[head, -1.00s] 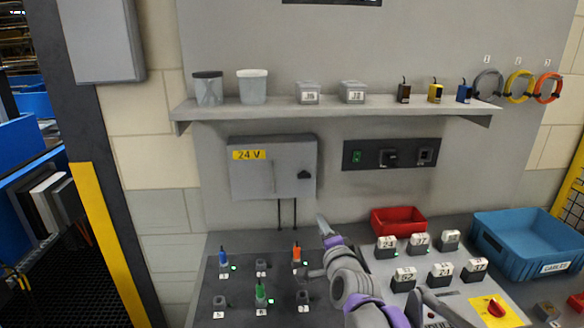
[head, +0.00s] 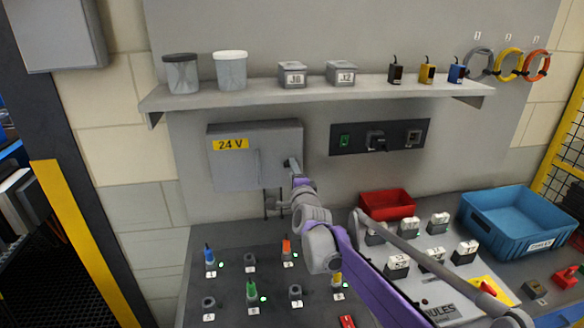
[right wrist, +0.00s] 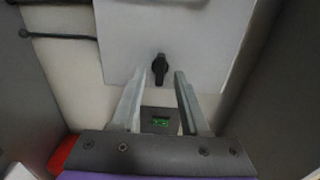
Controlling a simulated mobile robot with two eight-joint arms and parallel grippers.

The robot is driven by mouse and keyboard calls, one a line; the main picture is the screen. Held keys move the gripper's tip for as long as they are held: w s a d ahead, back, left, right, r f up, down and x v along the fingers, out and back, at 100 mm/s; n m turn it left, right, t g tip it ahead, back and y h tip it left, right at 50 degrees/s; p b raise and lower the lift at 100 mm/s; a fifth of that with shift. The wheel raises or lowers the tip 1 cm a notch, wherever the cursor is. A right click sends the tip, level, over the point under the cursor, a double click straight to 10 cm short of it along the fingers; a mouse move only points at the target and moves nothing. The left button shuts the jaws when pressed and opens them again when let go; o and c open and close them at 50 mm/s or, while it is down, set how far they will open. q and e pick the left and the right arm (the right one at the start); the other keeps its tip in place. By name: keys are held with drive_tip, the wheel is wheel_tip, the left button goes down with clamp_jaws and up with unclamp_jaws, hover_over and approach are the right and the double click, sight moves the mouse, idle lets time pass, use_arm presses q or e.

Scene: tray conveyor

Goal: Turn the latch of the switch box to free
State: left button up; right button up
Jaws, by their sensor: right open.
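The switch box (head: 235,165) is a grey wall box with a yellow 24 V label, its door shut. Its latch (right wrist: 160,68) is a small black knob on the box face, pointing along the picture's vertical in the right wrist view. My right gripper (right wrist: 155,90) is open, its two fingers apart with the latch seen between and just beyond their tips. I cannot tell whether they touch it. In the head view my right gripper (head: 292,165) reaches the right side of the box and hides most of the latch. My left gripper is not in view.
A shelf (head: 310,92) with jars and small boxes juts out above the box. A dark socket panel (head: 337,150) is right of it. Below, the bench holds coloured connectors, a red bin (head: 388,204), numbered modules and a blue crate (head: 513,222).

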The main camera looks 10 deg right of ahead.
drive_tip(key=shift+w, duration=0.8)
drive_tip(key=shift+c, duration=0.3)
clamp_jaws()
